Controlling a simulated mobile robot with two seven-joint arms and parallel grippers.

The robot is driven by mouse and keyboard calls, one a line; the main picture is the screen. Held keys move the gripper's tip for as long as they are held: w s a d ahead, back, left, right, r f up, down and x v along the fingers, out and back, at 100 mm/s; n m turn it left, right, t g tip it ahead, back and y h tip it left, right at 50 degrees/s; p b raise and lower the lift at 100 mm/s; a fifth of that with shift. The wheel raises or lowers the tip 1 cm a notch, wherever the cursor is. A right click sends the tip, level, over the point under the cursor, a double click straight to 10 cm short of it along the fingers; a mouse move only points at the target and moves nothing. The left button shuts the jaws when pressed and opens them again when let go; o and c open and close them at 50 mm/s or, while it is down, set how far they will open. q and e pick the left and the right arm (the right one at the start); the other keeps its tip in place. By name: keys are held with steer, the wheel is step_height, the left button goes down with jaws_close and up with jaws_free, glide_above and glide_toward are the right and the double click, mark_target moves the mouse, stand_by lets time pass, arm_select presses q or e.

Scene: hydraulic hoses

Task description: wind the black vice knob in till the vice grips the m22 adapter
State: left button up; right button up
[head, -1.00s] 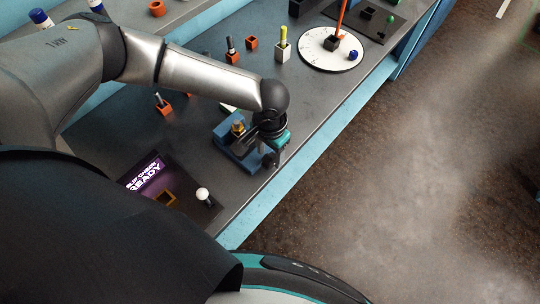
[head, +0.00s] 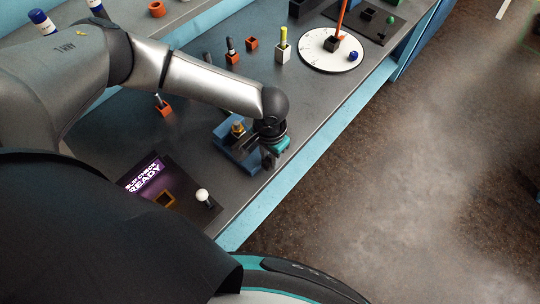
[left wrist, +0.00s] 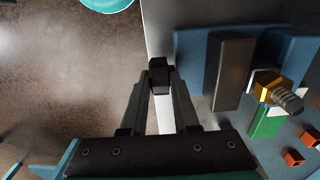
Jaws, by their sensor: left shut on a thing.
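The blue vice (head: 226,139) stands near the bench's front edge in the head view. The brass m22 adapter (head: 238,128) sits at it, with a grey threaded end showing in the left wrist view (left wrist: 275,90). A dark jaw block (left wrist: 231,72) stands beside the adapter there; I cannot tell whether they touch. My left gripper (left wrist: 160,78) is shut on the black vice knob (left wrist: 160,68), which shows between its fingertips. In the head view my left gripper (head: 269,158) is at the vice's front side, and my wrist hides the knob. My right gripper is not in view.
A dark panel with a purple screen (head: 147,174) and a white-topped knob (head: 203,195) lies left of the vice. Orange holders (head: 164,109) and a round white plate (head: 318,60) stand farther back. Open floor lies beyond the bench edge.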

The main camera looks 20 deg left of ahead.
arm_select(q)
jaws_close()
steer(key=shift+w+d+g+p, duration=0.1)
steer(key=shift+g+p, duration=0.55)
steer(key=shift+g, duration=0.05)
steer(key=shift+w+f+g+y, duration=0.1)
steer(key=shift+w+g+y, duration=0.05)
steer(key=shift+g+y, duration=0.25)
steer(key=g+b, duration=0.2)
steer(key=b, duration=0.1)
steer(key=shift+w+d+f+g+y, duration=0.15)
steer(key=shift+w+f+g+y, duration=0.1)
steer(key=shift+g+y, duration=0.15)
steer(key=shift+w+r+g+y+b, duration=0.1)
steer(key=shift+g+y+b, duration=0.3)
steer(key=shift+g+b, duration=0.75)
steer(key=shift+t+b, duration=0.25)
steer(key=shift+b, duration=0.1)
steer(key=o, duration=0.9)
jaws_free()
